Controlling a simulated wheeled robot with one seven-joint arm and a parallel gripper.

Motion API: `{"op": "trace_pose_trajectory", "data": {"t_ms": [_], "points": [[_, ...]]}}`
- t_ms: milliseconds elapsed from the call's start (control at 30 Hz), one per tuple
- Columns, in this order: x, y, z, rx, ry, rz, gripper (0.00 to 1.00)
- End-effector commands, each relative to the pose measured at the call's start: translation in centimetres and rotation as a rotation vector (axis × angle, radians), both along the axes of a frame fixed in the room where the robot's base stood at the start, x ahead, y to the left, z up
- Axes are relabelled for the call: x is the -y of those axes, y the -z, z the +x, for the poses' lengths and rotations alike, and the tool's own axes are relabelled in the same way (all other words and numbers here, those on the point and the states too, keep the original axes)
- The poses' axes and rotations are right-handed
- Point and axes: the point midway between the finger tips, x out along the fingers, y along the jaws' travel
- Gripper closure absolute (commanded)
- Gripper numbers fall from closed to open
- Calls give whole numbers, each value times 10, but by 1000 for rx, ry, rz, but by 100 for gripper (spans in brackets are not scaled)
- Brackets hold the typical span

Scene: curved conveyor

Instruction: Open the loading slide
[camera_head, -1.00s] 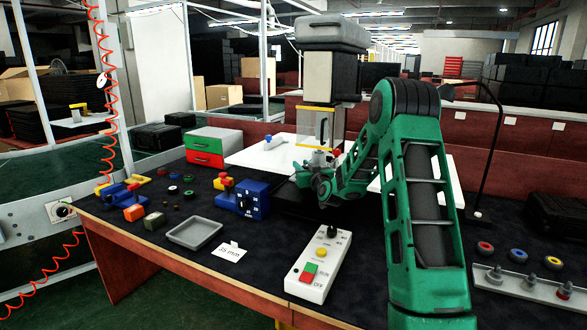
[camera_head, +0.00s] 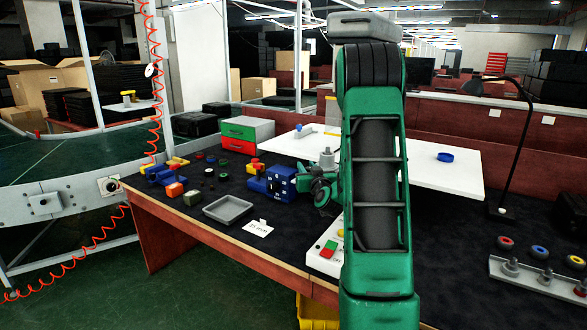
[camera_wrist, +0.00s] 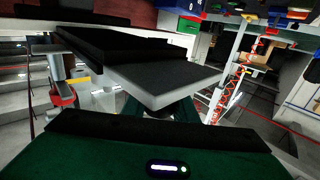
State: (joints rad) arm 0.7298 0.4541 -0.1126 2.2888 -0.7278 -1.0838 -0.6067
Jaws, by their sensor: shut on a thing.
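My gripper (camera_head: 321,186) is low over the dark bench, just right of the blue box. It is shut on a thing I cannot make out. A grey cylinder (camera_head: 327,158) stands at or just behind the gripper; contact is unclear. A yellow-edged part of the machine (camera_head: 332,101), the likely place of the loading slide, shows left of my arm. Most of the machine is hidden, so how far the slide is open cannot be seen. In the wrist view, a black-topped grey slab (camera_wrist: 165,78) lies ahead and a red-ringed grey post (camera_wrist: 63,97) is at the left.
The blue box (camera_head: 281,184) is close on the gripper's left. A grey tray (camera_head: 228,209) and label card (camera_head: 259,228) lie nearer the front edge. A control box (camera_head: 326,255) is partly behind my arm. A lamp (camera_head: 514,145) stands right. A white board (camera_head: 420,172) lies behind.

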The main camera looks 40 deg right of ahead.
Motion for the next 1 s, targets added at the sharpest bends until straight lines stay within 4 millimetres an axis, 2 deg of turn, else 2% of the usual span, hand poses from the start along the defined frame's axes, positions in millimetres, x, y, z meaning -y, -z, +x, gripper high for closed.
{"op": "trace_pose_trajectory", "data": {"t_ms": [500, 533, 600, 867, 1000], "points": [[0, -6, -2, 12, 1, -2, 100], [0, -6, -2, 12, 1, -2, 67], [0, -5, -3, 11, 3, -1, 56], [3, -3, -5, 6, 8, -1, 56], [-4, -2, -7, 5, 6, -1, 56]]}}
